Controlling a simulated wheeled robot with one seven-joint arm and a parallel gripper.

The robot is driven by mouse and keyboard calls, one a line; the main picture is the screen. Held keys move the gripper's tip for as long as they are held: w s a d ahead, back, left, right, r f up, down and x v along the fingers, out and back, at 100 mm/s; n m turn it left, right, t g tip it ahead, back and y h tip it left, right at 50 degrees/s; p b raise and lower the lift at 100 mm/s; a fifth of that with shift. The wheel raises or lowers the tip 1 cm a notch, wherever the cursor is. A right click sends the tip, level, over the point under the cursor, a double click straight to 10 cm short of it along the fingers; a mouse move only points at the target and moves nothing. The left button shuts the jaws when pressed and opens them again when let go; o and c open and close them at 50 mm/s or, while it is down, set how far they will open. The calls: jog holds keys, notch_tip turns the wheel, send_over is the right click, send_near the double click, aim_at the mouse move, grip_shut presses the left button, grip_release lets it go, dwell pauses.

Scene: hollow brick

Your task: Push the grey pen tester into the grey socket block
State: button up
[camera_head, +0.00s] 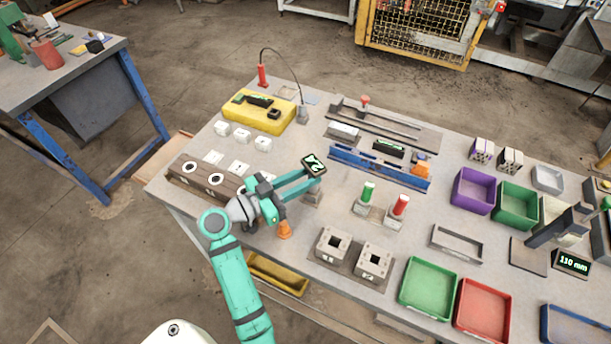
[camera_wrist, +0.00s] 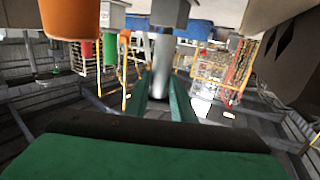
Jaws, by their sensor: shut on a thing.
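My gripper (camera_head: 317,176) reaches over the middle of the table, with its teal fingers level. In the wrist view its fingers (camera_wrist: 163,88) are shut on the grey pen tester (camera_wrist: 162,55), a slim grey cylinder. The grey socket block (camera_head: 312,198) stands on the table just below the fingertips; it also shows in the wrist view (camera_wrist: 170,12), in line with the pen's end. The pen appears to meet the block, but I cannot tell how deep it sits. In the head view the fingers mostly hide the pen. A small dark display (camera_head: 314,165) shows at the fingertips.
A blue rail (camera_head: 370,166) lies behind.

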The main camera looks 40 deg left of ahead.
jog(key=shift+f, duration=0.35)
jog(key=o, duration=1)
jog(key=shift+o, duration=0.2)
jog(key=v, duration=1)
jog(key=shift+s, duration=0.35)
jog(key=shift+a, duration=0.1)
